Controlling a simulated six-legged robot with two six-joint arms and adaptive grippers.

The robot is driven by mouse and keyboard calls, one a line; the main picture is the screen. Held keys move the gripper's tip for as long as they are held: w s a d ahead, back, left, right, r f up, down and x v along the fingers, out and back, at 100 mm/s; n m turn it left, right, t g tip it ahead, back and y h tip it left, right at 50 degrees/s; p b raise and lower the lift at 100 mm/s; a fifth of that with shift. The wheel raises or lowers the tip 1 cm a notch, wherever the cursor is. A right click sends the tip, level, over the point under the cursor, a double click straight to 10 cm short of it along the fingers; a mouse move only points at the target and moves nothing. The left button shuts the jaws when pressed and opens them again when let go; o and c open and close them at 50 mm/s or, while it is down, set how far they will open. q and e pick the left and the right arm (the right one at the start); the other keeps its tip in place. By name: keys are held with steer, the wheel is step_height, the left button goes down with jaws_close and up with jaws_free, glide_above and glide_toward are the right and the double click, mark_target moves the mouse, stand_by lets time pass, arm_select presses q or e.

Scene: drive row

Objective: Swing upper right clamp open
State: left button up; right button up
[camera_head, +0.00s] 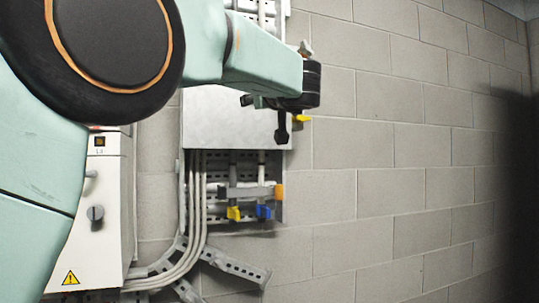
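A pale metal box cover (225,115) is mounted on the grey block wall in the head view. My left arm comes in from the left and crosses its upper part. My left gripper (284,112) is dark and sits at the cover's right edge; its fingers are too small and overlapped to tell open from shut. A small grey lever-like part (305,48) shows just above the dark wrist, and a small yellow part (301,118) shows just right of the gripper. I cannot tell which belongs to the upper right clamp, as the arm hides that area. My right gripper is out of view.
Below the cover, grey conduits (197,200) run down beside a bracket with yellow (234,213) and blue (263,212) ended parts. A white cabinet (105,240) with a knob and warning sign stands at the left. The wall at the right is bare.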

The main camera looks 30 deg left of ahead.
arm_select(q)
steer(key=w+f+m+t+h, duration=0.1)
steer(key=w+f, duration=0.3)
steer(key=f, duration=0.8)
steer(key=shift+d+f+m+b, duration=0.2)
steer(key=shift+m+b, duration=0.15)
steer(key=shift+m, duration=0.15)
steer(key=shift+w, duration=0.15)
